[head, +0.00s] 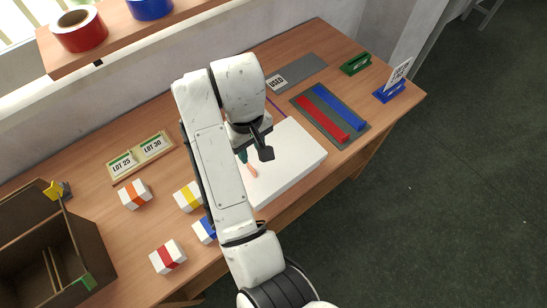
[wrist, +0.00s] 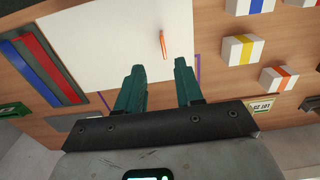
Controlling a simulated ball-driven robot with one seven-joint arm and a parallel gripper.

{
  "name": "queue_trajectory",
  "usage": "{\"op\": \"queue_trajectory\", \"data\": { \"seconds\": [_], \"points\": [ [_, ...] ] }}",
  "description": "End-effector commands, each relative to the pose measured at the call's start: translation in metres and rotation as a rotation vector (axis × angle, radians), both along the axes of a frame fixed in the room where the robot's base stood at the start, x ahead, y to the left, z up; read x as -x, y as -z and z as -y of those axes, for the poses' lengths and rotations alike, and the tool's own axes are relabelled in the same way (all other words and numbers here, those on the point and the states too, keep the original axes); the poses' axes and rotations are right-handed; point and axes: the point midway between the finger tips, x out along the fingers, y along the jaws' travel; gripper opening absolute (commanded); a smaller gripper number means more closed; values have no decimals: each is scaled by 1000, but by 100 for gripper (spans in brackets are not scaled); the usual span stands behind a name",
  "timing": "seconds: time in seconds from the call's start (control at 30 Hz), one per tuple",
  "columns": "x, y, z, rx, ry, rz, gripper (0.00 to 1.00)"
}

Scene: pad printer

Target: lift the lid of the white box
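The white box (head: 300,150) is a low, wide white block on the wooden table, partly hidden behind my arm. It also fills the upper middle of the wrist view (wrist: 95,35) as a flat white surface. I cannot make out a seam between lid and body. A small orange piece (head: 252,171) is on its top; it also shows in the wrist view (wrist: 163,45). My gripper (head: 243,158) is over the box, close to the orange piece. In the wrist view its two teal fingers (wrist: 158,68) are apart with nothing held between them.
Small white cartons with coloured bands (head: 135,195) stand left of the box. A grey mat with red and blue bars (head: 330,113) lies to its right. An open brown crate (head: 85,240) is at far left. A shelf with tape rolls (head: 78,30) overhangs the back.

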Motion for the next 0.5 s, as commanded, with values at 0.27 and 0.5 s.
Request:
{"op": "queue_trajectory", "data": {
  "seconds": [0.27,0.5],
  "points": [
    [0,31,1,0,2,2,36],
    [0,52,-2,1,1,2,36]
  ]
}}
